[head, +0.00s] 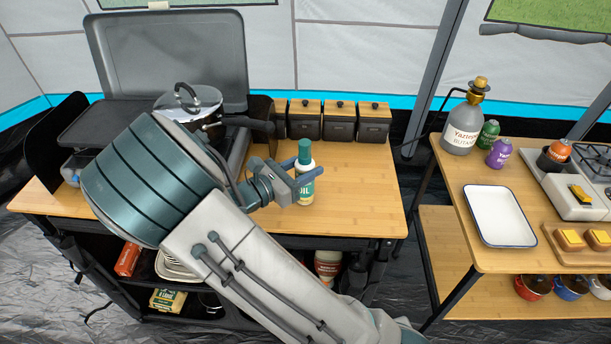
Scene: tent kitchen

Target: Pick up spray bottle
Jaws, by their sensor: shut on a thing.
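The spray bottle (307,192) is a small white bottle with a green cap and a label reading "OIL". It stands upright at the right part of the left wooden table. My gripper (303,172) reaches in from the left and is shut on the bottle, with its blue fingers around the upper body just below the cap. Whether the bottle's base touches the tabletop is hard to tell. Part of the bottle's left side is hidden by the gripper.
Several dark canisters (339,123) with wooden lids stand behind the bottle. A stove with a pot (188,104) is at the left, partly behind my arm. The table (372,190) is clear right of the bottle. A second table holds a white tray (499,216) and a gas bottle (463,125).

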